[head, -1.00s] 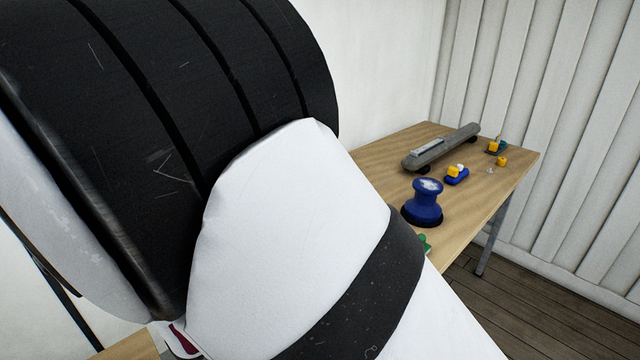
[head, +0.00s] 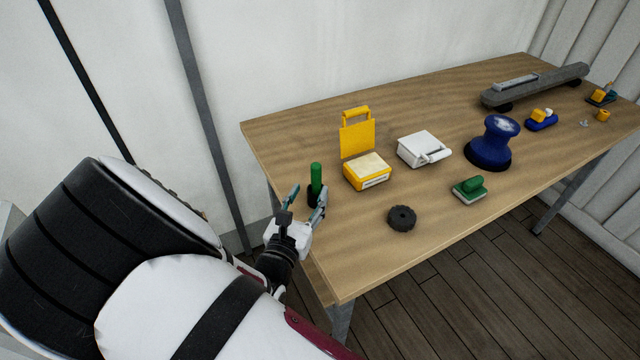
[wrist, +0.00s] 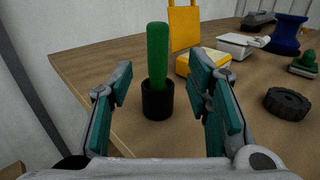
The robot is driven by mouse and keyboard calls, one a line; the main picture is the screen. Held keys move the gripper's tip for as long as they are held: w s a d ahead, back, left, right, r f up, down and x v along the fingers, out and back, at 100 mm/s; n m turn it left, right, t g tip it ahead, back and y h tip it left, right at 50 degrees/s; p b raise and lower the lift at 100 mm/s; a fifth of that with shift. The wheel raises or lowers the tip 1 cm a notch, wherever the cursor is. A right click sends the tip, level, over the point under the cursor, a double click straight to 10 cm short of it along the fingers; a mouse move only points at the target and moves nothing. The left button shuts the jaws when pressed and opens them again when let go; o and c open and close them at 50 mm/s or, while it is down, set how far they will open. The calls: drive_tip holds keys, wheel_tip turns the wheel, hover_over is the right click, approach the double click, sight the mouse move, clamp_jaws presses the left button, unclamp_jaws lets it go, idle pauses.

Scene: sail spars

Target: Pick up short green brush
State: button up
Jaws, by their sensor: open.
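The short green brush (head: 316,178) seems to be the upright piece with a round green handle and a black lower end. It stands near the table's left end. In the wrist view the brush (wrist: 157,60) stands upright between and just beyond the two fingertips, with clear gaps on both sides. My gripper (head: 306,196) is open and empty, low over the table's left edge, and it shows from behind in the wrist view (wrist: 160,85). A low green block with a pale base (head: 469,188) lies farther right.
On the wooden table (head: 350,235), a yellow box (head: 367,172) with a raised yellow lid stands right of the brush. A white box (head: 423,149), black wheel (head: 402,218), blue spool (head: 490,143) and grey bar (head: 535,85) lie farther right. A wall is behind.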

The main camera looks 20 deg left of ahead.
sight(314, 179)
drive_tip(key=shift+w+a+r+b, duration=0.15)
drive_tip(key=shift+w+b, duration=0.2)
drive_tip(key=shift+w, duration=0.85)
drive_tip(key=shift+w+a+f+b, duration=0.15)
drive_tip(key=shift+w+b, duration=0.25)
drive_tip(key=shift+w, duration=0.75)
drive_tip(key=shift+w+a+r+b, duration=0.15)
drive_tip(key=shift+w+b, duration=0.2)
drive_tip(key=shift+w, duration=0.85)
clamp_jaws()
